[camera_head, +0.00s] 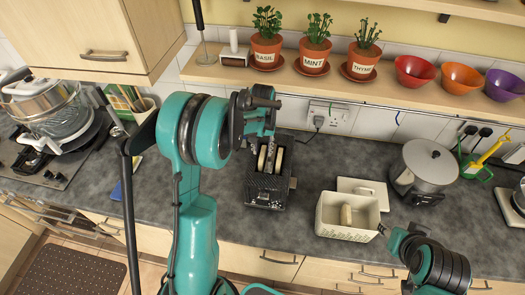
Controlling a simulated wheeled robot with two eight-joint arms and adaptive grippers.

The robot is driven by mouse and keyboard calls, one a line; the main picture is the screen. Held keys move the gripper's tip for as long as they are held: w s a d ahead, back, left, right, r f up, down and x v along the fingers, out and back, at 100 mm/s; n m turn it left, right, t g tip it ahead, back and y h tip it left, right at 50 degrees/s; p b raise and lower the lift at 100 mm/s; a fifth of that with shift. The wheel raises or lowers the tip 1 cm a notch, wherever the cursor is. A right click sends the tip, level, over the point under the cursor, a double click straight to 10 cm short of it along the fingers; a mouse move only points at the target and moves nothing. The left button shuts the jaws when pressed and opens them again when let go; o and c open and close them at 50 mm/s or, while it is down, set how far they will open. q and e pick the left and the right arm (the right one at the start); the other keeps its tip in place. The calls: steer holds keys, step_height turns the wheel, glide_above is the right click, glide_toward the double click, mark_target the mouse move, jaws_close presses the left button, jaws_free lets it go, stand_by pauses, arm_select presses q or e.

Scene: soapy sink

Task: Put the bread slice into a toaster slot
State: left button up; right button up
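The black toaster (266,197) stands on the counter in the middle. Two pale bread slices show upright at its top, a left one (262,158) and a right one (280,159). My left gripper (262,140) points down just above the toaster, by the left slice. The view is too small to tell whether its fingers close on that slice. Another pale bread piece (346,214) stands inside the cream bread box (342,232) to the right. My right arm comes in at the lower right, and its end (384,230) is beside the box. Its finger state is unclear.
The box's white lid (363,188) lies behind it. A lidded steel pot (424,165) stands to the right. A shelf (350,92) with potted herbs and bowls runs above the toaster. A wall cabinet (95,35) hangs at upper left. The counter between toaster and box is clear.

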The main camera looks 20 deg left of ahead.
arm_select(q)
step_height(320, 180, up, 10)
steer(key=s+d+r+m+t, duration=0.1)
steer(key=s+d+r+t, duration=0.15)
steer(key=s, duration=0.25)
steer(key=s+d+r+t, duration=0.1)
steer(key=s+d+r, duration=0.2)
steer(key=s+r, duration=0.1)
steer(key=s+d+f+m+t, duration=0.1)
steer(key=s+d+f+t, duration=0.1)
steer(key=s, duration=0.9)
steer(key=shift+s+d+m+t, duration=0.35)
steer(key=shift+d+m+t, duration=0.05)
steer(key=shift+d+t, duration=0.45)
steer(key=shift+f, duration=0.1)
step_height(320, 180, down, 24)
steer(key=b, duration=2.4)
